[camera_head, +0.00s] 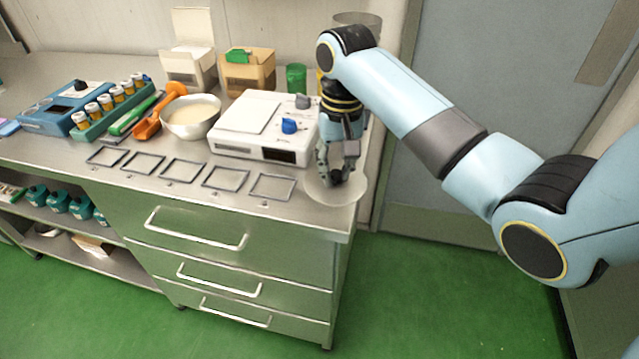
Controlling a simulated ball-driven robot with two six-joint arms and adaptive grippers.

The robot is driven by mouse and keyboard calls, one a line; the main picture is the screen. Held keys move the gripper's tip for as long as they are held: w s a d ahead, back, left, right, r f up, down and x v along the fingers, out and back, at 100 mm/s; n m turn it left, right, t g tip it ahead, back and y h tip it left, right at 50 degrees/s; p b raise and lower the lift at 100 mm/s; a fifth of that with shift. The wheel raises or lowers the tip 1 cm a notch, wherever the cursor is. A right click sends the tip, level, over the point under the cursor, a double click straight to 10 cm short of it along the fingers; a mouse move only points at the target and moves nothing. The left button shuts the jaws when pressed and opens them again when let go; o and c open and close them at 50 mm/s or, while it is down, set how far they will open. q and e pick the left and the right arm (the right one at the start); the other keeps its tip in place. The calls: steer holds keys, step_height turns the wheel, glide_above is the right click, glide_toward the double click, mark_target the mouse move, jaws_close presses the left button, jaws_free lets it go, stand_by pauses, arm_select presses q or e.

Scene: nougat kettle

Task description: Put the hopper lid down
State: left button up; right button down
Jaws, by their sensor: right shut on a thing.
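The hopper lid (351,190) is a pale, translucent round disc at the right front corner of the steel counter. My right gripper (336,178) points down over it and is shut at its middle, where the fingers hide the grip point. The lid is low over the counter top, and I cannot tell whether it touches. A clear hopper-like vessel (358,19) shows behind my right arm, mostly hidden. My left gripper is not in view.
A white device (240,115) with a blue knob stands left of the gripper. Several square frames (226,178) lie along the front of the counter (120,188). A bowl (191,117), orange scoop, vial rack and boxes stand farther left and back.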

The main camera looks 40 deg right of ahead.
mark_target(319, 183)
steer(key=w+f, duration=0.2)
steer(key=w, duration=0.1)
steer(key=shift+w+a, duration=0.15)
steer(key=shift+a, duration=0.25)
steer(key=shift+w+f, duration=0.35)
steer(key=shift+w, duration=0.05)
steer(key=shift+f, duration=1.95)
steer(key=c, duration=1.2)
jaws_free()
steer(key=shift+f, duration=0.1)
step_height(319, 183, up, 12)
steer(key=shift+d+r, duration=0.1)
steer(key=shift+r, duration=0.05)
